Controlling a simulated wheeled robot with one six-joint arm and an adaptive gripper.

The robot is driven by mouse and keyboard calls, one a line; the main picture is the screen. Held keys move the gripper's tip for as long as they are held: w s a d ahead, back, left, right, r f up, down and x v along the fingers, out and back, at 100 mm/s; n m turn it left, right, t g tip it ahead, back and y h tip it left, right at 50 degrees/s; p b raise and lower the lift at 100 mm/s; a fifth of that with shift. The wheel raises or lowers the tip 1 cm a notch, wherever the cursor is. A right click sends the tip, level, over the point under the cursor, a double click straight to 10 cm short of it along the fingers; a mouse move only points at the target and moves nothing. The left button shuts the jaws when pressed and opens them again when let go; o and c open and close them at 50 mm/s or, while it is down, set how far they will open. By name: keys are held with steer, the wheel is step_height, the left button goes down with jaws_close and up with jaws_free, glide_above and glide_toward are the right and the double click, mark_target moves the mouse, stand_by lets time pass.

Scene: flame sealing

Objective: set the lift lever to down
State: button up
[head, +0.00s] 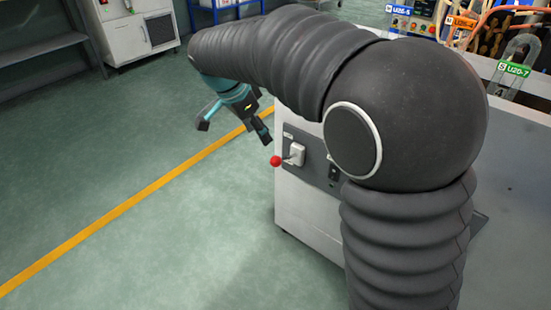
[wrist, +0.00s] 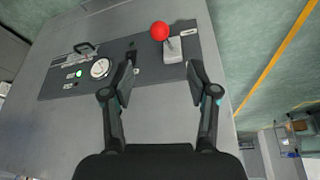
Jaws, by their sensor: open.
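The lift lever has a red ball knob (head: 276,161) on a short stem. It comes out of a pale block (head: 295,154) on the dark panel of the grey machine cabinet. In the wrist view the red knob (wrist: 160,30) stands out near the top middle, beside its block (wrist: 173,52). I cannot tell for sure whether the lever is up or down. My gripper (wrist: 160,73) is open and empty, its fingers facing the panel. The knob lies beyond the fingertips and is not between them. In the head view my gripper (head: 234,128) hangs above and left of the knob.
The dark panel (wrist: 148,64) also carries a round gauge (wrist: 101,68), a green light (wrist: 78,73) and a black handle (wrist: 84,47). Open green floor with a yellow line (head: 130,203) lies left of the cabinet. My arm hides part of the cabinet.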

mark_target(274, 158)
steer(key=x, duration=1.3)
steer(key=shift+d+f, duration=0.1)
steer(key=shift+f, duration=0.15)
jaws_close()
